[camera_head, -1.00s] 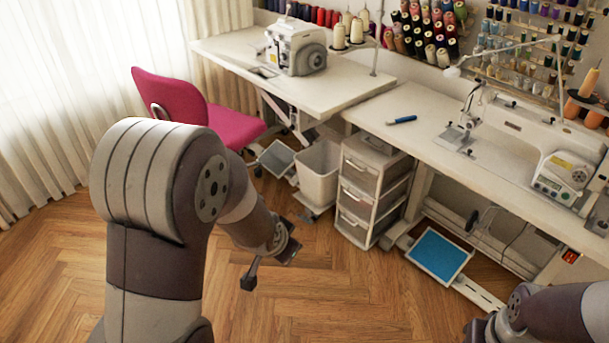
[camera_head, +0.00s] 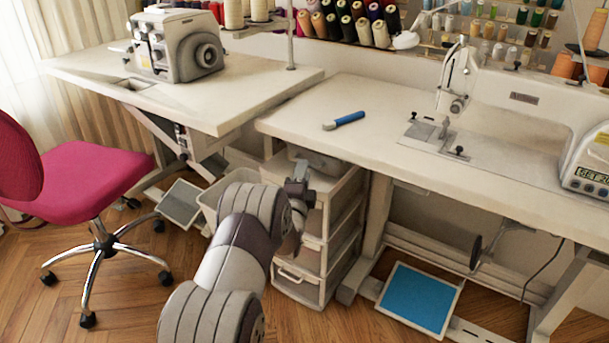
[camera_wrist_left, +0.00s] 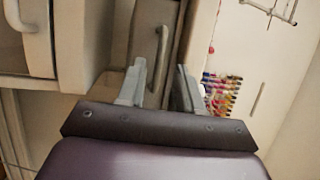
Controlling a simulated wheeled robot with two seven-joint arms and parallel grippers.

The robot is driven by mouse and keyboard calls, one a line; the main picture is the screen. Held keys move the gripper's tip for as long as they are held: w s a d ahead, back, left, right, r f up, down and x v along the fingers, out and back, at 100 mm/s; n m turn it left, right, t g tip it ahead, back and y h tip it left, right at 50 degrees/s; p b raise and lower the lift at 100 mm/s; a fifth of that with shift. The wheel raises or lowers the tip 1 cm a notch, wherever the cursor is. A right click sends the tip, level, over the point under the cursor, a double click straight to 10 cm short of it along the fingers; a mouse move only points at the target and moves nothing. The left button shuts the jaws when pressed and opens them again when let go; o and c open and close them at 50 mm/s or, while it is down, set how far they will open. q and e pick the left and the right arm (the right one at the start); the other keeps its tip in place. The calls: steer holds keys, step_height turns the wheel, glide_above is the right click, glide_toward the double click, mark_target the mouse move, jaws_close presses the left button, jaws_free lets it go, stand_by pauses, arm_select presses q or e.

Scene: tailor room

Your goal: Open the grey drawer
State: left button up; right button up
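A pale drawer unit (camera_head: 335,243) stands under the white table in the head view, its upper fronts largely hidden behind my left arm. My left gripper (camera_head: 298,186) is at the unit's upper front. In the left wrist view, a grey drawer front (camera_wrist_left: 147,25) with a bar handle (camera_wrist_left: 162,48) lies just beyond my left gripper (camera_wrist_left: 163,88). The gripper's two fingers are apart, with the handle lined up between them; contact is not clear. Another drawer handle (camera_wrist_left: 18,14) shows at the left edge there. The drawer looks closed. My right gripper is out of view.
The table (camera_head: 390,140) overhangs the drawer unit and carries a sewing machine (camera_head: 530,100) and a blue tool (camera_head: 344,121). A pale bin (camera_head: 213,196) stands left of the unit. A pink chair (camera_head: 85,185) stands farther left. A blue pedal (camera_head: 420,297) lies at lower right.

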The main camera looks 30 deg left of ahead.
arm_select(q)
steer(key=x, duration=0.3)
steer(key=shift+f, duration=0.1)
jaws_close()
stand_by(1.4)
